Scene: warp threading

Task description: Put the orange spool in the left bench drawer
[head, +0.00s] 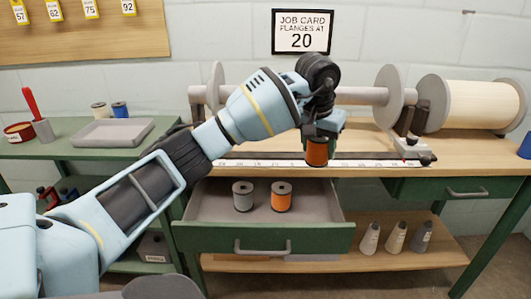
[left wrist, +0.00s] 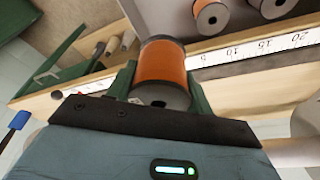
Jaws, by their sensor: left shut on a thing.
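My left gripper (head: 318,137) is shut on an orange spool (head: 316,152), which hangs upright over the bench by the ruler strip. In the left wrist view the held spool (left wrist: 162,65) sits between the two green fingers (left wrist: 160,92). The left bench drawer (head: 264,238) is pulled open, below and left of the held spool in the head view. Inside it stand a grey spool (head: 243,196) and another orange spool (head: 281,196), side by side near the back. My right gripper is not in view.
A ruler strip (head: 260,163) runs along the bench top (head: 465,162). Behind it is a roller (head: 360,96) with large discs. The right drawer (head: 455,189) is shut. Several cones (head: 396,238) stand on the lower shelf. The drawer's front floor is clear. A grey tray (head: 113,132) is on the left table.

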